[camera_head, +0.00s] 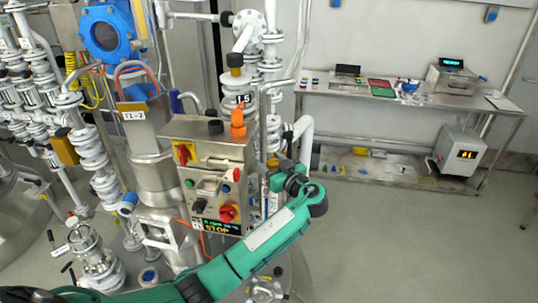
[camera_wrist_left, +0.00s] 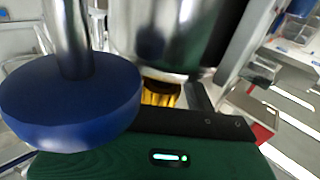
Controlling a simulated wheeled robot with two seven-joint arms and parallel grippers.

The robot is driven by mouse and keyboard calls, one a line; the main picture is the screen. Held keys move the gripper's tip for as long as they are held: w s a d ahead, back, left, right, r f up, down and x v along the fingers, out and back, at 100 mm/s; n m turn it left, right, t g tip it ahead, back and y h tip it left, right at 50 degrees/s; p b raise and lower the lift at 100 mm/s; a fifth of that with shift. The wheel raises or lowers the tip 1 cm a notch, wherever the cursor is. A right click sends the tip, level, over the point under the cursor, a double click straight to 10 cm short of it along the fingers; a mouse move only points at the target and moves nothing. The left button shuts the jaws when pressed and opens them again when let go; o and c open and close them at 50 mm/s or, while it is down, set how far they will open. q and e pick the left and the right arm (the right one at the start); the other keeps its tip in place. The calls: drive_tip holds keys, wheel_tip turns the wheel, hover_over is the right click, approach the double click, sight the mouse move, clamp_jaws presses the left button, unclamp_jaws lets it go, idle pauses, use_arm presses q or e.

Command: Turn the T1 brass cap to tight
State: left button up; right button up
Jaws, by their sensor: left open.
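A ribbed brass-coloured cap (camera_wrist_left: 160,92), which I take for the T1 cap, shows in the left wrist view under a shiny metal cylinder (camera_wrist_left: 165,40). My left gripper (camera_head: 272,166) is at the right side of the grey control box, partly hidden among pipes. It is open. In the wrist view, a grey finger lies just right of the cap; the other finger is not clear. I cannot tell whether they touch the cap. My right gripper is not in view.
A blue disc on a metal stem (camera_wrist_left: 70,105) stands close left of the cap in the wrist view. The control box (camera_head: 210,175) has coloured knobs and a STOP display. A steel bench (camera_head: 420,105) stands at the back right. The floor before it is clear.

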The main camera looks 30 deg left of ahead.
use_arm(q)
drive_tip(key=shift+w+a, duration=0.3)
drive_tip(key=shift+a, duration=0.05)
drive_tip(key=shift+c, duration=0.3)
